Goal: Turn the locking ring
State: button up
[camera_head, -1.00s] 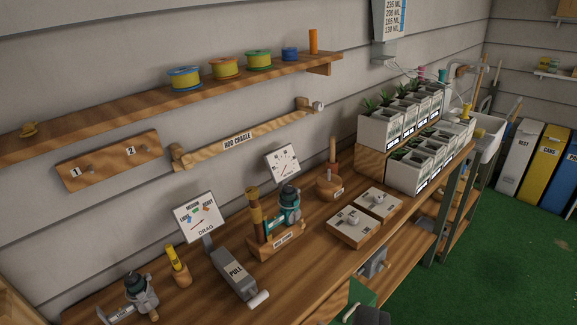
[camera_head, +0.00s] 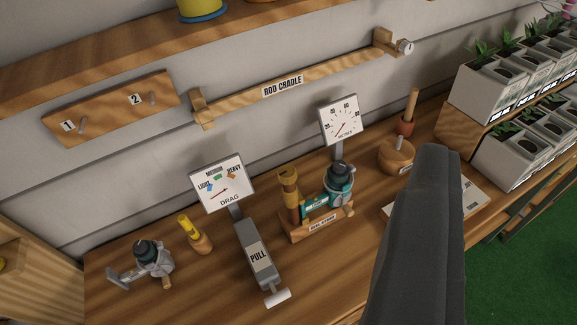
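A teal and dark reel (camera_head: 339,187) sits on a wooden stand (camera_head: 318,224) on the workbench. An upright rod grip (camera_head: 289,194) with brown and yellowish bands stands on the left of this stand. I cannot make out for certain which band or part is the locking ring. A dark grey part of mine, perhaps my gripper (camera_head: 428,245), rises in the right foreground, apart from the stand in the picture. No pair of fingertips is clear, and nothing held is visible.
A drag gauge (camera_head: 222,183) and a grey pull device (camera_head: 257,257) stand left of the stand. A second reel (camera_head: 148,260) lies at the far left. A metered dial (camera_head: 343,118) stands behind the stand. A rod cradle (camera_head: 285,88) is on the wall. Planters (camera_head: 500,90) are at right.

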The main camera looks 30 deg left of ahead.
jog(key=o, duration=0.3)
jog(key=w+d+f+n+t+h+p, duration=0.1)
jog(key=w+f+p, duration=0.1)
jog(key=w, duration=0.5)
jog(key=w+d+f+n+t+h+p, duration=0.1)
jog(key=w+f+p, duration=0.2)
jog(key=w, duration=0.3)
jog(key=n+g+y+p, duration=0.4)
jog(key=n+y+p, duration=0.35)
jog(key=y, duration=0.65)
send_near(290, 181)
jog(key=shift+m, duration=0.45)
jog(key=p+x, duration=0.1)
jog(key=x, duration=1)
jog(key=shift+w+a, duration=0.2)
jog(key=shift+w, duration=0.05)
